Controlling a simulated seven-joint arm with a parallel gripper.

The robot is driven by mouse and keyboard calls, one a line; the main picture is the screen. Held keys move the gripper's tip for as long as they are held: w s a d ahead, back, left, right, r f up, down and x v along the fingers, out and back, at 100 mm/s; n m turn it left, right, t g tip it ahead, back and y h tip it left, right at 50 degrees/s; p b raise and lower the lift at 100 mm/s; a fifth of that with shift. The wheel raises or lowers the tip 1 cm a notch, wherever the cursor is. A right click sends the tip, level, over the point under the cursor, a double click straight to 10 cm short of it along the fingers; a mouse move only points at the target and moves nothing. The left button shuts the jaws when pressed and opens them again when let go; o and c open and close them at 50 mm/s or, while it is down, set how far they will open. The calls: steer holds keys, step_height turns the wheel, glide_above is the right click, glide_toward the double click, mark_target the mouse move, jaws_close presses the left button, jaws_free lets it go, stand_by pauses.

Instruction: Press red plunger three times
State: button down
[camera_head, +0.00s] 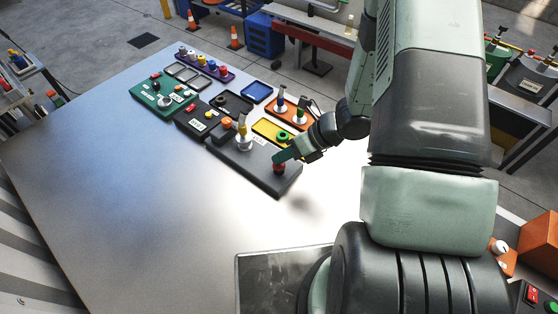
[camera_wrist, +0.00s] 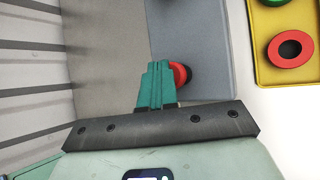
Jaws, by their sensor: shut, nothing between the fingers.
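The red plunger (camera_head: 279,169) stands on the right end of a dark grey panel (camera_head: 256,168) on the table. My gripper (camera_head: 281,157) is shut and empty, with its teal fingers right at the plunger's top in the head view. In the wrist view, the shut fingers (camera_wrist: 156,75) cover part of the red plunger (camera_wrist: 182,75), whose round red edge shows just right of them. I cannot tell whether the fingertips touch the plunger or whether it is pushed down.
A metal lever (camera_head: 243,136) stands on the same panel, left of the plunger. A yellow tray (camera_head: 263,127) with rings and an orange tray (camera_head: 275,112) with pegs lie behind. A green panel (camera_head: 152,97) lies farther left. The table's (camera_head: 110,180) left and front are clear.

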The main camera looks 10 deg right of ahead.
mark_target(283, 164)
steer(key=shift+f, duration=0.7)
stand_by(0.4)
steer(key=shift+r, duration=1.8)
steer(key=shift+r, duration=0.1)
steer(key=shift+r, duration=2.4)
step_height(283, 164, up, 4)
steer(key=shift+f, duration=0.1)
steer(key=shift+f, duration=0.1)
stand_by(0.4)
